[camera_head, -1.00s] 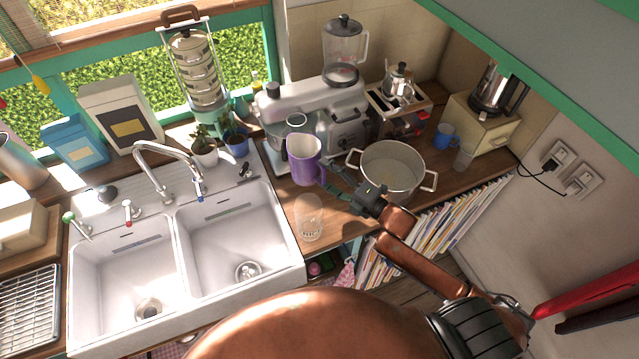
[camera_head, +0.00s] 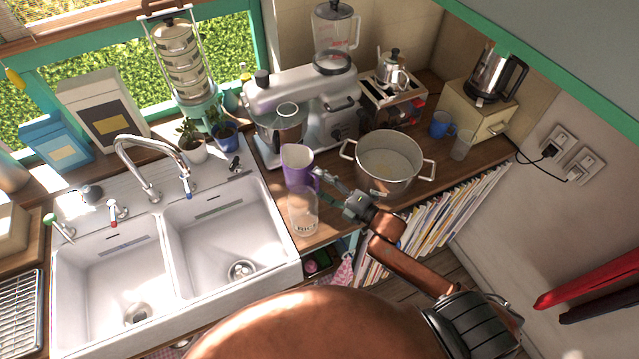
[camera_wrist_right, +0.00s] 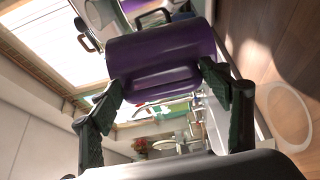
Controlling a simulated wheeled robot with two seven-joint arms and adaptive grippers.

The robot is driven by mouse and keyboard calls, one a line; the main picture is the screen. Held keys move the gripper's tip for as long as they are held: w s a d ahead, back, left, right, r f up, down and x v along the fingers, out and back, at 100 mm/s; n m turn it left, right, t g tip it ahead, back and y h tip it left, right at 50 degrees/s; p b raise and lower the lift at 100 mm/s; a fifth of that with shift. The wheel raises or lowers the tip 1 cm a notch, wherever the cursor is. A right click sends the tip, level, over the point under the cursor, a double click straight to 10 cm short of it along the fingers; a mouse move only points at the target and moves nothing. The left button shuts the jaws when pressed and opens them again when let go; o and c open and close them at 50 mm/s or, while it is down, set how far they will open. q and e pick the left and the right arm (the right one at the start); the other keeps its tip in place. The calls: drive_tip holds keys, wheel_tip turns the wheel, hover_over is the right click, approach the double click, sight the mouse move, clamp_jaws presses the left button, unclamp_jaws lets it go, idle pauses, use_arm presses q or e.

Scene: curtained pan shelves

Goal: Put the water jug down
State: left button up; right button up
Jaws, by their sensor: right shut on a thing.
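The water jug is a purple mug-like vessel (camera_head: 297,166) with a pale inside, upright on the counter side right of the sink. My right gripper (camera_head: 326,184) is shut on its handle, on the jug's right side. In the right wrist view, the purple jug (camera_wrist_right: 165,58) fills the upper middle, its handle between my right gripper's fingers (camera_wrist_right: 170,98). A clear glass (camera_head: 303,213) stands in front and hides the jug's base, so I cannot tell if it touches the counter. My left gripper is not in view.
A large steel pot (camera_head: 388,165) stands close right of my right gripper. A silver mixer (camera_head: 305,105) is behind the jug. The double sink (camera_head: 225,235) lies to the left. A blue mug (camera_head: 439,124) is farther right. A little bare counter shows near the glass.

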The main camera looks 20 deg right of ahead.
drive_tip(key=shift+r, duration=0.15)
drive_tip(key=shift+f+b, duration=1.65)
drive_tip(key=shift+f, duration=0.9)
drive_tip(key=shift+f, duration=0.15)
drive_tip(key=shift+f+b, duration=0.5)
drive_tip(key=shift+f, duration=0.15)
drive_tip(key=shift+f, duration=0.25)
drive_tip(key=o, duration=2.2)
drive_tip(key=shift+c, duration=0.2)
drive_tip(key=shift+f, duration=0.15)
